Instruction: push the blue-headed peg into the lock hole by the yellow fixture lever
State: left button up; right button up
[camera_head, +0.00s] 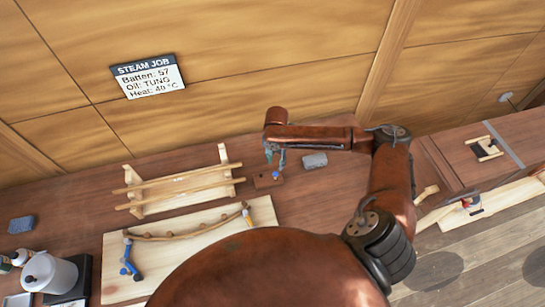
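A pale wooden fixture board (190,258) lies on the bench with a curved batten (185,236) across it. A blue lever (130,268) stands at the batten's left end. The yellow lever (248,216) is at its right end; the lock hole is too small to make out. My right gripper (275,165) points down over a small dark brown block (265,182), behind the board. A small blue head, likely the peg (276,174), shows at its fingertips. Whether the fingers grip it is too small to tell. My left gripper is not in view.
A wooden rack (183,182) with long rods stands behind the board. A grey block (314,160) lies right of the gripper. A white container (50,273) and bottles are at far left, near a blue-grey block (21,224). My brown body hides the bottom middle.

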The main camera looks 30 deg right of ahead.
aim_at(276, 173)
jog(key=shift+s+f+b, duration=0.15)
jog(key=shift+f+b, duration=0.4)
jog(key=shift+b, duration=0.05)
notch_tip(276, 173, down, 6)
jog(key=b, duration=0.6)
jog(key=shift+r, duration=0.25)
jog(key=shift+f+b, duration=0.35)
jog(key=shift+f, duration=0.7)
jog(key=shift+c, duration=0.7)
grip_shut()
jog(key=shift+r, duration=0.1)
jog(key=shift+r+p, duration=2.4)
jog(key=shift+p, duration=0.4)
